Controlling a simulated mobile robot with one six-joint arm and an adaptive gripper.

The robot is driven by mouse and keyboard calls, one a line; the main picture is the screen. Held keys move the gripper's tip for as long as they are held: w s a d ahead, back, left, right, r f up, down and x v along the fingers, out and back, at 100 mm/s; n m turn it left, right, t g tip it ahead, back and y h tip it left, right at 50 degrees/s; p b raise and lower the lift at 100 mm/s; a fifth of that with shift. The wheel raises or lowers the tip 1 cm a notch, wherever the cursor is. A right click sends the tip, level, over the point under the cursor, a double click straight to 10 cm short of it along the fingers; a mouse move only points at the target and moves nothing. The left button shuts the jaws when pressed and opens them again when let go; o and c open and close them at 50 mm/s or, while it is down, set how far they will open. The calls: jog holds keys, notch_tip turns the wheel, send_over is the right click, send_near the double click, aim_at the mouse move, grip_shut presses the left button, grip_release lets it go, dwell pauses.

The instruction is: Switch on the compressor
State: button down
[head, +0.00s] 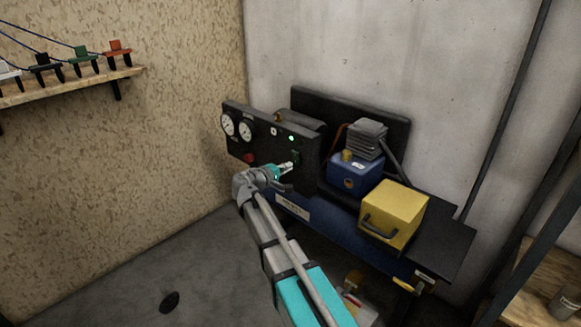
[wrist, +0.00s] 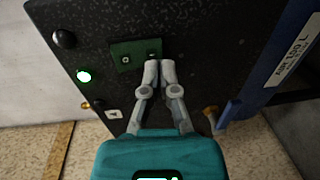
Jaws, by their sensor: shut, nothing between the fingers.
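The compressor's dark control panel (head: 262,140) stands at the back against the wall. It carries two round gauges, a red button (head: 250,158) and a lit green lamp (head: 291,138). The lamp also glows in the wrist view (wrist: 84,76). A green switch plate (wrist: 128,57) sits on the panel beside the lamp. My gripper (head: 291,167) is shut and empty in front of the panel. In the wrist view its fingertips (wrist: 160,68) are together at the plate's edge and hide part of it. I cannot tell whether they touch it.
A blue box (head: 345,176) and a yellow box (head: 394,213) with a handle stand right of the panel on the dark-topped unit. A wooden shelf (head: 70,83) with coloured clamps hangs at the left. The grey floor at the lower left is mostly clear.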

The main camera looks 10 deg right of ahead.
jog(key=f+b+v, duration=0.1)
jog(key=f+v, duration=0.1)
jog(key=v, duration=1)
jog(key=shift+s+a+f, duration=0.2)
jog(key=shift+f, duration=0.2)
jog(key=s+d+f+m+g+y, duration=0.35)
jog(key=s+d+f+g, duration=0.25)
jog(key=s+d+f, duration=0.3)
jog(key=s+d+f+m+g+y, duration=0.1)
jog(key=s+f+m+g+y, duration=0.1)
jog(key=s+f+y, duration=0.4)
jog(key=s+d+f+m+g+y, duration=0.1)
jog(key=s+f+m+g+y, duration=0.1)
jog(key=s+y, duration=0.35)
notch_tip(320, 180, up, 36)
jog(key=s+h+p, duration=0.1)
jog(key=p, duration=3.4)
jog(key=shift+s+a, duration=0.15)
jog(key=shift+a, duration=0.05)
